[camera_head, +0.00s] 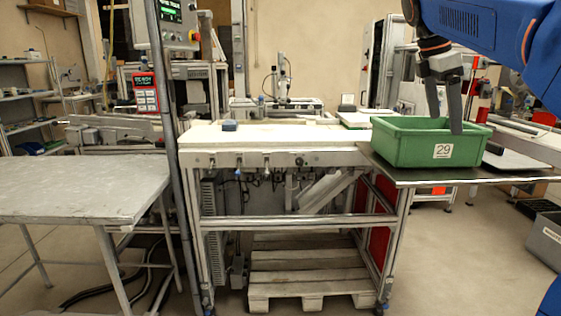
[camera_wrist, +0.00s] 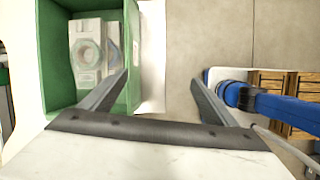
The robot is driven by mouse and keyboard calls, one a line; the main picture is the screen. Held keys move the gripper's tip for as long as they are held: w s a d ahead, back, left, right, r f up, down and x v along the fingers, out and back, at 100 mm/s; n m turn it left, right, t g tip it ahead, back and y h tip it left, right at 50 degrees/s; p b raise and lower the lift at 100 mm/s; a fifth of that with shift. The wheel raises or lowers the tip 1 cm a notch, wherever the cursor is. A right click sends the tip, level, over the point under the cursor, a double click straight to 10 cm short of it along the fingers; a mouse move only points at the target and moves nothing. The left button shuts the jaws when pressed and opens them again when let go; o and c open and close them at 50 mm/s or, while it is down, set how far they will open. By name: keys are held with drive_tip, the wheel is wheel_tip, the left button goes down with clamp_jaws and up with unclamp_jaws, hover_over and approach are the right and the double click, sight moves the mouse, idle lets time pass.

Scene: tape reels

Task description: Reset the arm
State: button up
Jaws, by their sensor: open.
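My blue arm (camera_head: 468,25) reaches in from the upper right in the head view. My gripper (camera_head: 443,115) points down at the green crate marked 29 (camera_head: 400,149); one finger overlaps its front wall in the picture. In the wrist view my gripper (camera_wrist: 157,88) is open with nothing between its fingers. The green crate (camera_wrist: 53,60) is at the left there, and the left finger overlaps its side wall. A light grey tape reel (camera_wrist: 87,50) lies inside, with another grey part beside it, partly hidden.
The crate stands on a dark shelf (camera_head: 455,179) at the right end of the white workbench (camera_head: 290,136). A small dark blue object (camera_head: 229,126) lies on the bench. A grey metal table (camera_head: 80,190) is at left. A wooden pallet (camera_head: 305,277) lies under the bench.

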drive_tip(key=s+a+f+m+t+y, duration=0.1)
drive_tip(key=s+a+f+m, duration=0.2)
drive_tip(key=s+f, duration=0.6)
drive_tip(key=s+a+f+m+t+y, duration=0.1)
drive_tip(key=s+a+f+m, duration=0.2)
drive_tip(key=s+f+m, duration=0.5)
drive_tip(key=s+a+f+m+t+y, duration=0.2)
drive_tip(key=s+a+f+m, duration=0.2)
drive_tip(key=s+f, duration=0.6)
wheel_tip(320, 180, down, 9)
drive_tip(key=shift+f+m, duration=0.1)
drive_tip(key=shift+m, duration=0.6)
